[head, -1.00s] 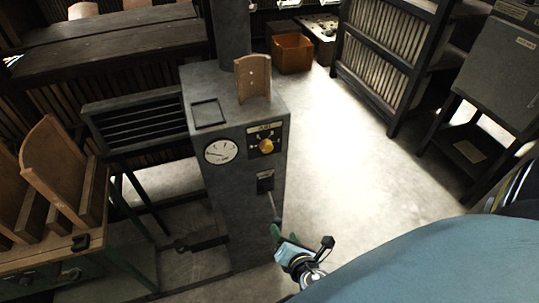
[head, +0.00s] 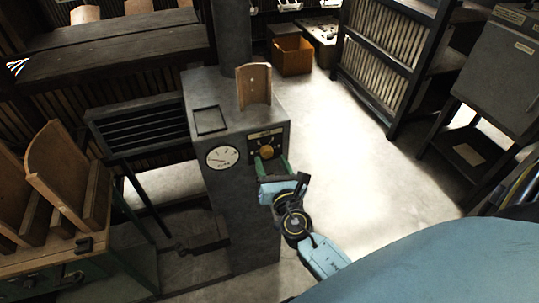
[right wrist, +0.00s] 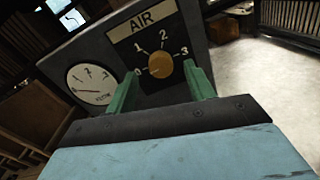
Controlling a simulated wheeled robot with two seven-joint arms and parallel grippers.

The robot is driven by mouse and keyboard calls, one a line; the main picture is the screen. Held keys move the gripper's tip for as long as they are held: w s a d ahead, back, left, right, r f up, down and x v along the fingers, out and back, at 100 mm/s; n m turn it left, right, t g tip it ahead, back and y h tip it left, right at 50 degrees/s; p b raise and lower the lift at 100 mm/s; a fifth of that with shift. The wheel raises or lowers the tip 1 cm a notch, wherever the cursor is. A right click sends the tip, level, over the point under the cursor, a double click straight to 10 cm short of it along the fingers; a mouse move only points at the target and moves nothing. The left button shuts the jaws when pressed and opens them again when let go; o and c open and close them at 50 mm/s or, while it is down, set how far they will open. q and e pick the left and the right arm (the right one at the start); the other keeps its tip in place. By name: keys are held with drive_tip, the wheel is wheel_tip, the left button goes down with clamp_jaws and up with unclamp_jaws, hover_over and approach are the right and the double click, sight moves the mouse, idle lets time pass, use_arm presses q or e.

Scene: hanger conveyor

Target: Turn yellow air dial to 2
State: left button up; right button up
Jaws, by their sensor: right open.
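The yellow air dial (head: 266,152) is on the front of the grey pedestal (head: 235,215), under an AIR label. In the right wrist view the yellow dial (right wrist: 160,66) has a black plate with 0, 1, 2 and 3 around it. I cannot tell which number its pointer faces. My right gripper (head: 272,165) is at the dial, and its green fingers also show in the right wrist view (right wrist: 160,84). The fingers are open, one on each side of the dial, with no clear contact. My left gripper is not in view.
A round white gauge (head: 223,157) sits left of the dial. A wooden block (head: 254,86) stands on the pedestal top. A workbench with wooden pieces (head: 60,185) is at the left. The floor to the right (head: 345,150) is clear.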

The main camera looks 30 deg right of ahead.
sight(267, 152)
drive_tip(key=shift+x, duration=1.35)
drive_tip(key=shift+c, duration=0.4)
drive_tip(key=c, duration=0.9)
